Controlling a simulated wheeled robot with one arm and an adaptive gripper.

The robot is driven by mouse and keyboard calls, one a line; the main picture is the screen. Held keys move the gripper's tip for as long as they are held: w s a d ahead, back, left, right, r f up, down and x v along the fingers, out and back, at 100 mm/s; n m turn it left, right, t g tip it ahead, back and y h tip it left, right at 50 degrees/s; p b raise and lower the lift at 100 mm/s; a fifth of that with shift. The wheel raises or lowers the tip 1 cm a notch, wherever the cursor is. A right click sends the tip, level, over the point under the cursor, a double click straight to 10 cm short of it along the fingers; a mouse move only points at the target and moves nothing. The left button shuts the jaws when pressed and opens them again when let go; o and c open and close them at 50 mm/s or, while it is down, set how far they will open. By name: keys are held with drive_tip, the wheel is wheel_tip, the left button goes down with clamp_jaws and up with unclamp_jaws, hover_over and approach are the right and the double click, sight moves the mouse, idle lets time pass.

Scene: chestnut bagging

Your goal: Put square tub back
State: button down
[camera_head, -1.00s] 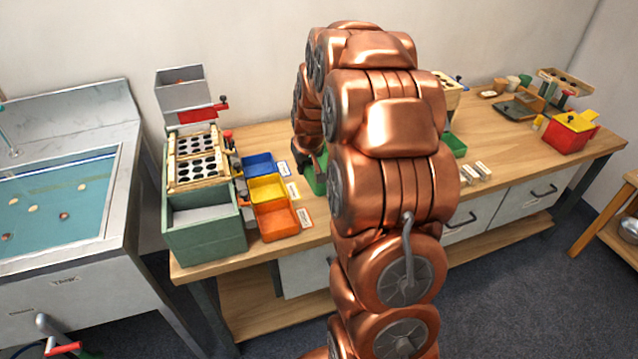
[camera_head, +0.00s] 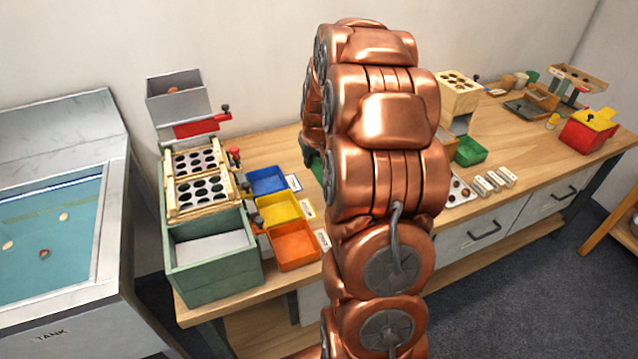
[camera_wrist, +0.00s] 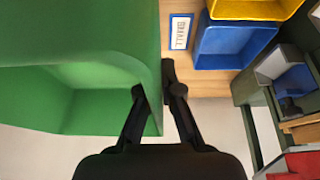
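A green tub (camera_wrist: 60,95) fills the left of the wrist view, close to the camera, its open inside showing. My gripper (camera_wrist: 154,85) has one finger on each side of the tub's near wall and looks shut on it. In the head view only a sliver of the green tub (camera_head: 317,166) shows beside my arm; the gripper itself is hidden there. Whether the tub touches the bench cannot be told. Another green tub (camera_head: 469,151) stands on the bench right of my arm.
Blue (camera_head: 267,181), yellow (camera_head: 279,208) and orange (camera_head: 294,246) bins with labels stand left of my arm, beside the green sorter (camera_head: 212,285). A water tank (camera_head: 60,300) is far left. A red box (camera_head: 588,132) stands far right.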

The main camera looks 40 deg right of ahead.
sight(315, 168)
drive_tip(key=shift+f+p, duration=0.85)
drive_tip(key=shift+f, duration=3.9)
drive_tip(key=shift+f, duration=0.1)
drive_tip(key=c, duration=1.3)
unclamp_jaws()
drive_tip(key=b+v, duration=0.1)
drive_tip(key=v, duration=0.9)
drive_tip(key=shift+b, duration=0.4)
drive_tip(key=shift+v, duration=1.15)
